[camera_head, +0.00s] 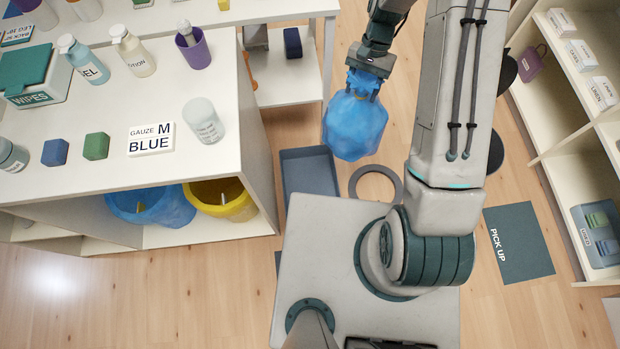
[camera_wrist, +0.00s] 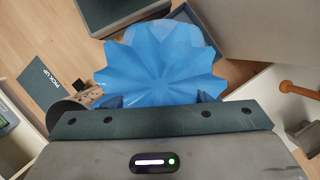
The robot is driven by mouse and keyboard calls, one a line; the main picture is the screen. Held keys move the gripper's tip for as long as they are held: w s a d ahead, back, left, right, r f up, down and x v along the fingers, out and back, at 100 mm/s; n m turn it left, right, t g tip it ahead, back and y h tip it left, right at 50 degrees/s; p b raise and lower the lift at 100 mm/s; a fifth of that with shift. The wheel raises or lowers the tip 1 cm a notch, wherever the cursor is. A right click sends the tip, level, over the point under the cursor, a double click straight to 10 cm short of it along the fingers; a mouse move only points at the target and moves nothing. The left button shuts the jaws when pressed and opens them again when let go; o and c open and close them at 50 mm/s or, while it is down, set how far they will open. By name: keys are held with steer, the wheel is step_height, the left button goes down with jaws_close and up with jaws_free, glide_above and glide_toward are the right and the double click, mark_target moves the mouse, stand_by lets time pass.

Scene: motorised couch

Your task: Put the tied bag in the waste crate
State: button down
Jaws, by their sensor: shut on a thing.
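The tied bag (camera_head: 355,127) is bright blue, with a rounded body and a gathered, frilled top. My gripper (camera_head: 365,88) is shut on its neck, and the bag hangs below it, clear of the floor. In the wrist view the bag (camera_wrist: 165,62) spreads out like a star in front of my gripper (camera_wrist: 158,99), hiding most of the fingers. The waste crate (camera_head: 289,177) is a dark grey-blue open box on the floor, below and left of the bag in the head view. The bag is not over it there. The crate's near end is hidden by my base.
A white counter (camera_head: 225,130) with bottles, boxes and a gauze sign stands left of the crate. Blue (camera_head: 150,205) and yellow (camera_head: 222,200) lined bins sit under it. A grey ring (camera_head: 358,177) lies right of the crate. A PICK UP mat (camera_head: 520,245) and white shelving (camera_head: 540,100) are at right.

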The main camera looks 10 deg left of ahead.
steer(key=a+f+m+b, duration=0.2)
steer(key=a+f+b, duration=0.1)
steer(key=f+b, duration=0.3)
steer(key=s+a+f+m+y+b, duration=0.1)
steer(key=a+f+m+b, duration=0.1)
steer(key=f+b, duration=0.4)
steer(key=a+f+m+t+y+b, duration=0.1)
steer(key=a+f+b, duration=0.2)
steer(key=f+b, duration=0.4)
steer(key=shift+s+a+f+m, duration=0.2)
steer(key=shift+f, duration=0.35)
steer(key=shift+s+a+f+m, duration=0.15)
steer(key=shift+a+f+m, duration=0.05)
steer(key=shift+f, duration=0.3)
steer(key=a+f+m+t+b, duration=0.1)
steer(key=a+f+m+b, duration=0.1)
steer(key=f+b, duration=0.9)
steer(key=s+a+f+m+t+b, duration=0.1)
steer(key=a+f+m+b, duration=0.2)
steer(key=f+b, duration=0.7)
step_height(320, 180, down, 6)
steer(key=shift+f+m+y+b, duration=0.2)
steer(key=shift+m+y+b, duration=0.1)
steer(key=shift+y+b, duration=0.1)
steer(key=shift+s+a, duration=0.1)
steer(key=shift+f, duration=0.2)
steer(key=c, duration=0.6)
jaws_free()
steer(key=shift+o, duration=0.2)
